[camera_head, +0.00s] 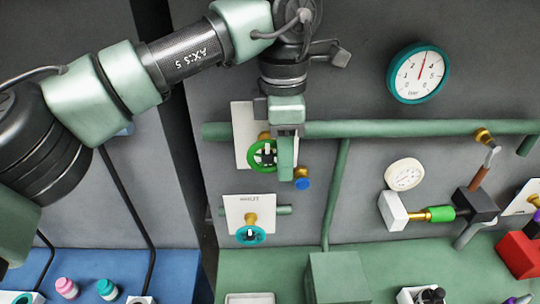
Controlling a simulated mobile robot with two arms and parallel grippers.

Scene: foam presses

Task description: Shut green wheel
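The green wheel (256,161) is a ring-shaped handwheel on a brass valve stem, in front of a white plate (242,120) on the grey wall. My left gripper (284,160) hangs down from above, just at the right side of the wheel. A green finger overlaps the wheel's right edge in the picture and hides part of it. I cannot tell whether it touches the wheel, or how far apart the fingers are. My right gripper is not in view.
A teal wheel (251,241) on a second white plate (236,206) sits below. A blue knob (303,184) is close to the right of my gripper. A green pipe (400,129) runs across the wall beneath a round gauge (418,74). A green ledge (400,265) lies below.

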